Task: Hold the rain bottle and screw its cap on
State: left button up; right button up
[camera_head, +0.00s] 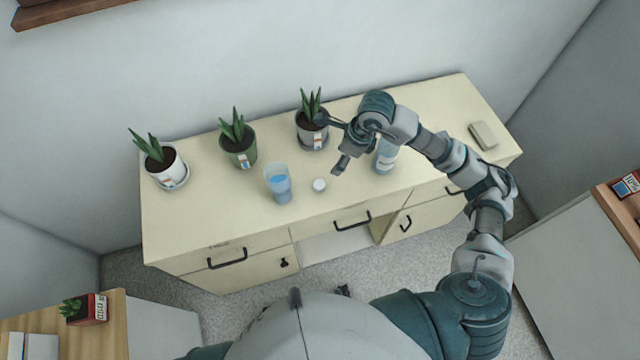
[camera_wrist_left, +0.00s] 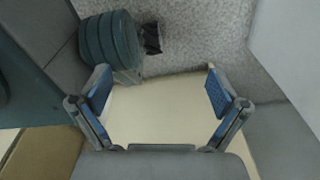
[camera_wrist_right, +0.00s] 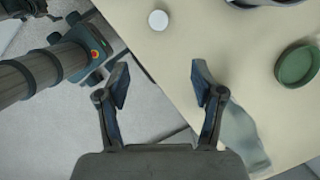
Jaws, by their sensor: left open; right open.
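A pale, bluish translucent bottle (camera_head: 384,162) stands on the cream desk, partly hidden behind my right gripper and wrist. A translucent body (camera_wrist_right: 243,138) shows beside the right finger in the right wrist view, outside the jaws. A small round white cap (camera_head: 319,185) lies flat on the desk near its front; it also shows in the right wrist view (camera_wrist_right: 158,20). My right gripper (camera_head: 329,143) is open and empty above the desk, between cap and bottle. My left gripper (camera_wrist_left: 158,82) is open and empty, facing the desk edge and floor.
A clear cup with blue contents (camera_head: 278,184) stands left of the cap. Potted plants in white (camera_head: 165,170), green (camera_head: 240,155) and grey (camera_head: 312,135) pots line the back. A small pale block (camera_head: 483,136) lies at the desk's right. The front left desktop is clear.

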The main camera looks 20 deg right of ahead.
send_over(319, 186)
jog(key=d, duration=0.2)
jog(key=f, duration=1)
jog(key=shift+s+f, duration=0.35)
jog(key=shift+f, duration=0.05)
jog(key=shift+w+f, duration=0.1)
jog(key=shift+f, duration=0.35)
pick_arm(q)
jog(key=shift+f, duration=0.1)
jog(key=shift+d, duration=0.1)
pick_arm(e)
jog(key=shift+a, duration=0.1)
